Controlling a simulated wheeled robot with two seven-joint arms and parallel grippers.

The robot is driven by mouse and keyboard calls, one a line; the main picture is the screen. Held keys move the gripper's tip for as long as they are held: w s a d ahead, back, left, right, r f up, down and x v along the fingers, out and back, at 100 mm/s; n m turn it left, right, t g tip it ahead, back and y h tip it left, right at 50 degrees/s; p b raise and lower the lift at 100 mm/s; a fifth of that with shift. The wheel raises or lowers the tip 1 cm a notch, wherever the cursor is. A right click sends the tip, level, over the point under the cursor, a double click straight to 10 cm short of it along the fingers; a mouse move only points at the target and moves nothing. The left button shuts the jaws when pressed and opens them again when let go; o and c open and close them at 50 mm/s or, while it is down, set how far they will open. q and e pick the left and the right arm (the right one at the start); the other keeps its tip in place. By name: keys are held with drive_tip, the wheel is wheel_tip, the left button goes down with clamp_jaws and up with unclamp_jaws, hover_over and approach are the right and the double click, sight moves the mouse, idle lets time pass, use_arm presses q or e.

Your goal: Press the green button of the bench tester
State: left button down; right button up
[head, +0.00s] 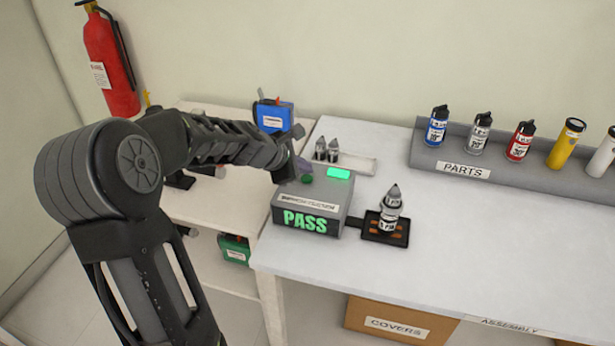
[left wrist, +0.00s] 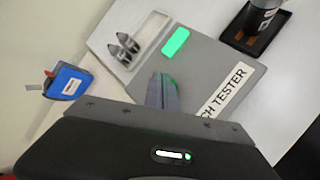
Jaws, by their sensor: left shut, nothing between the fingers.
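The bench tester (head: 316,210) is a grey box on the white table, and its front display reads PASS in green. A green light (head: 339,173) glows on its top; it also shows in the left wrist view (left wrist: 176,43). The round green button (head: 307,179) is on the top, partly hidden by my left gripper (head: 303,168). My left gripper is shut and empty, with its fingertips at or just above the button; I cannot tell if they touch. In the left wrist view the fingers (left wrist: 163,92) cover the button. My right gripper is not in view.
A black tray (head: 404,238) holds an upright bottle (head: 391,210) right of the tester. A white tray (head: 362,166) with small dark-tipped parts lies behind it. A parts rack (head: 500,170) with several bottles stands at the right. A blue box (head: 273,116) stands behind my arm.

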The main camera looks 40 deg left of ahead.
sight(304, 179)
use_arm(q)
drive_tip(key=shift+f+b, duration=0.4)
drive_tip(key=shift+f, duration=0.2)
idle(0.6)
drive_tip(key=shift+r+p, duration=0.5)
drive_tip(key=shift+r, duration=0.15)
wheel_tip(304, 179, up, 6)
drive_tip(key=p, duration=0.5)
drive_tip(key=shift+p, duration=0.3)
